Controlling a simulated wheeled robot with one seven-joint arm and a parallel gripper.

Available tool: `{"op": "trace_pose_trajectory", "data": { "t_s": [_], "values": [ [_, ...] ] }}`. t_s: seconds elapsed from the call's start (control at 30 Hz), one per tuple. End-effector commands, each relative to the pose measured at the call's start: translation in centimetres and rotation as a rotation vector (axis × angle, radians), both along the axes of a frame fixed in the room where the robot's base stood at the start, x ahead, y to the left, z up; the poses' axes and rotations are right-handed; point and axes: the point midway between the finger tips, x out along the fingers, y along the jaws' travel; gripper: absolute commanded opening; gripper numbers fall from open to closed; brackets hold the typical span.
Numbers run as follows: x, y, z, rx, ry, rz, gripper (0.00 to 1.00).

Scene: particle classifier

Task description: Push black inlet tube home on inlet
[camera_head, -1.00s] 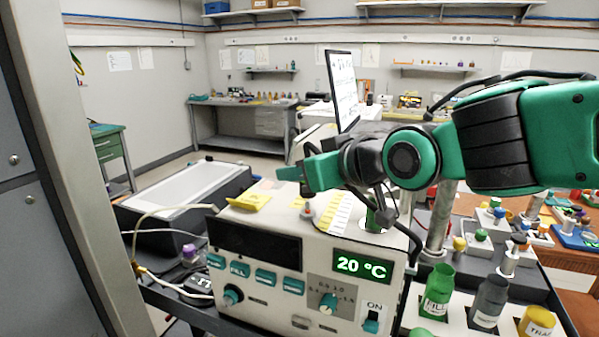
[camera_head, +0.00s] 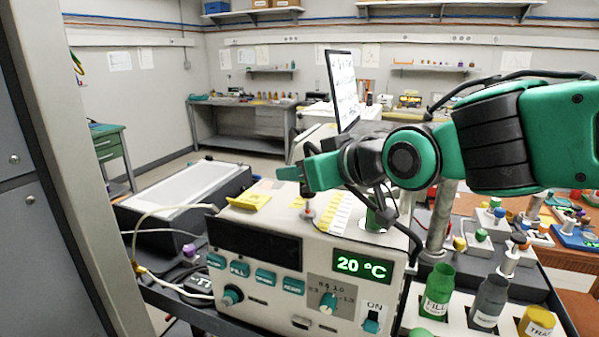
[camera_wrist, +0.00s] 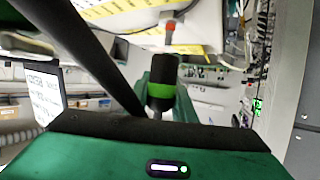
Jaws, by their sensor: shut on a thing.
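A red-tipped stub (camera_wrist: 170,26), which looks like the inlet, is in line with the tube end. I cannot tell whether the tube is seated on it. In the head view a small reddish fitting (camera_head: 308,213) sits just below the fingers. The fingers hide most of the tube there.
The box front has a lit 20 °C display (camera_head: 362,266), knobs and buttons. A green bottle (camera_head: 438,292), grey bottle (camera_head: 488,302) and yellow bottle (camera_head: 537,323) stand at right. A tilted screen (camera_head: 343,90) stands behind the gripper. A thick black bar or hose (camera_wrist: 85,50) crosses the wrist view.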

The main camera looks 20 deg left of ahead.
Motion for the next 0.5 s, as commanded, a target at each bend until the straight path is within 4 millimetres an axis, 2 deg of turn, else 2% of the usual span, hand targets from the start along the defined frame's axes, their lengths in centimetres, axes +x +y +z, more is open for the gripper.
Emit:
{"op": "trace_pose_trajectory", "data": {
  "t_s": [0.5],
  "values": [
    [0.01,0.0,-1.0,-0.001,0.001,0.0,0.01]
  ]
}}
